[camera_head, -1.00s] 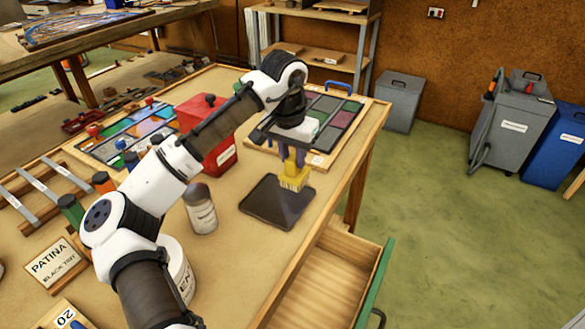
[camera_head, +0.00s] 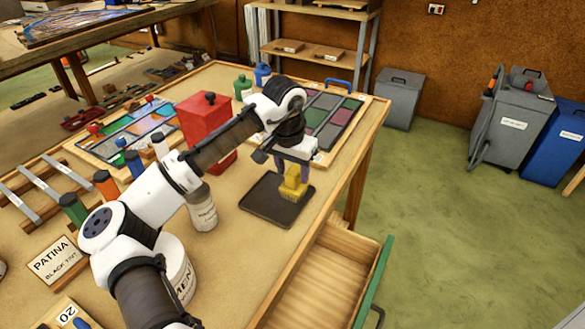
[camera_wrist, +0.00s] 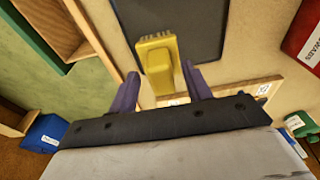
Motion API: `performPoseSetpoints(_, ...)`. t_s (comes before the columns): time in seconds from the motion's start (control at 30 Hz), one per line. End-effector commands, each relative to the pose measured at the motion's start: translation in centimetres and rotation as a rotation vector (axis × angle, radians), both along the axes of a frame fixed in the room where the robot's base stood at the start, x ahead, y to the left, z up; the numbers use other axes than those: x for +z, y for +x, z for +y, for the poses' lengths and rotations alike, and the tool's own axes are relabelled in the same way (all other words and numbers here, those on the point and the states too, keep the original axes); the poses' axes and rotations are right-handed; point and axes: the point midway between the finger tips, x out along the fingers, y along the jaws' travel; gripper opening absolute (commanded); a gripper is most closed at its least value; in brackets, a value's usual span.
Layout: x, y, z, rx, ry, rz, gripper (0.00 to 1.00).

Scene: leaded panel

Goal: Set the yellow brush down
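The yellow brush (camera_head: 293,186) stands on the right part of the dark tray (camera_head: 262,206), near the bench's right edge. It looks upright, with its bristle end down. My gripper (camera_head: 295,171) is just above and around it, its purple fingers spread apart. In the wrist view the brush (camera_wrist: 158,65) sits between the two fingers, with a gap showing on each side. The dark tray (camera_wrist: 205,25) is behind it there.
A red box (camera_head: 204,118) and a labelled bottle (camera_head: 203,210) stand left of the tray. A panel with coloured panes (camera_head: 328,122) lies behind my gripper. An open drawer (camera_head: 325,265) juts out below the bench edge. The tray's left part is clear.

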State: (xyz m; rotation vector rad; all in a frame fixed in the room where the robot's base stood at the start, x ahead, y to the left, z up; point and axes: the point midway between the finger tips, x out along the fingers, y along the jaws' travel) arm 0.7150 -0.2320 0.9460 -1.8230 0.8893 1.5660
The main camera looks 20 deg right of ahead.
Motion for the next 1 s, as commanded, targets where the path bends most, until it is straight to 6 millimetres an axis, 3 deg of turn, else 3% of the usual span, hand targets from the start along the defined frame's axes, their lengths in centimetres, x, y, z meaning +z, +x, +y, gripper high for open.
performPoseSetpoints(0.37,0.9,0.0,0.0,0.000,0.000,-0.001,0.49)
performPoseSetpoints(0.8,9.5,-0.9,1.0,-0.001,-0.001,-0.001,0.49)
performPoseSetpoints(1.0,11.8,-1.1,1.3,0.000,-0.001,-0.001,0.49)
